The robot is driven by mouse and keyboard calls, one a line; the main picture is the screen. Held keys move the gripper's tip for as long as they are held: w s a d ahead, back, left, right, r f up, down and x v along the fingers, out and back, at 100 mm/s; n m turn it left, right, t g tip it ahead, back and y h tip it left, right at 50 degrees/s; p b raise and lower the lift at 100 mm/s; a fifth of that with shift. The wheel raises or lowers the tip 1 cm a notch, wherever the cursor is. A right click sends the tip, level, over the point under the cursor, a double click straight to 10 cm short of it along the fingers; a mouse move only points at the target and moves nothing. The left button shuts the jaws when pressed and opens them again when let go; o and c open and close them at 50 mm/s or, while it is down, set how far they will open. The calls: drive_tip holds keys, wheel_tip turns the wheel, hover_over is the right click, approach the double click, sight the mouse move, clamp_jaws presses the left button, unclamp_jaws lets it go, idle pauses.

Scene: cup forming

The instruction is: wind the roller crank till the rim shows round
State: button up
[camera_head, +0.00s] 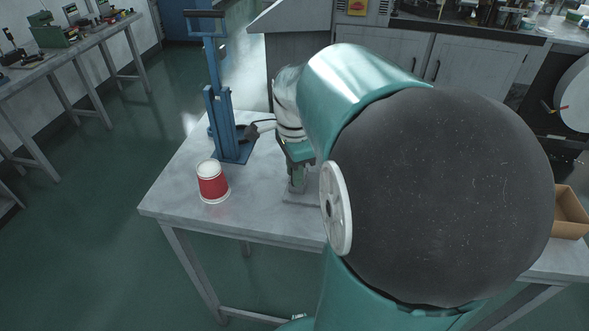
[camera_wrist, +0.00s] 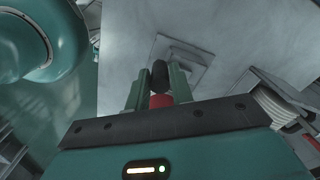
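A green machine on a flat base plate, probably the roller (camera_head: 297,181), stands on the grey table just below my wrist, partly hidden by my arm. I cannot make out its crank in the head view. In the wrist view, two green upright parts flank a dark rounded piece (camera_wrist: 160,74) and a red piece (camera_wrist: 160,101); I cannot tell firmly whether these uprights are my fingers (camera_wrist: 157,88) or the machine's posts. Whether the fingers grip anything is unclear.
A tall blue lever press (camera_head: 222,115) stands on the table behind the cup. An open cardboard box (camera_head: 570,212) sits at the right end. The table's (camera_head: 165,200) front left corner is bare. Workbenches with tools line the left wall, cabinets the back.

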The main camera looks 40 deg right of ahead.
drive_tip(key=shift+o, duration=1.4)
drive_tip(key=shift+r, duration=0.15)
wheel_tip(320, 180, up, 14)
drive_tip(key=shift+f, duration=0.2)
drive_tip(key=shift+a, duration=0.1)
drive_tip(key=s+a+f+n+t, duration=0.2)
drive_tip(key=s+a+f+n, duration=0.1)
drive_tip(key=a+n, duration=0.7)
drive_tip(key=s+a+f+n+t, duration=0.3)
drive_tip(key=a+f+n, duration=0.2)
drive_tip(key=a+n, duration=0.5)
drive_tip(key=shift+a+f+n+t, duration=0.15)
drive_tip(key=shift+n+t, duration=0.15)
drive_tip(key=shift+n, duration=0.7)
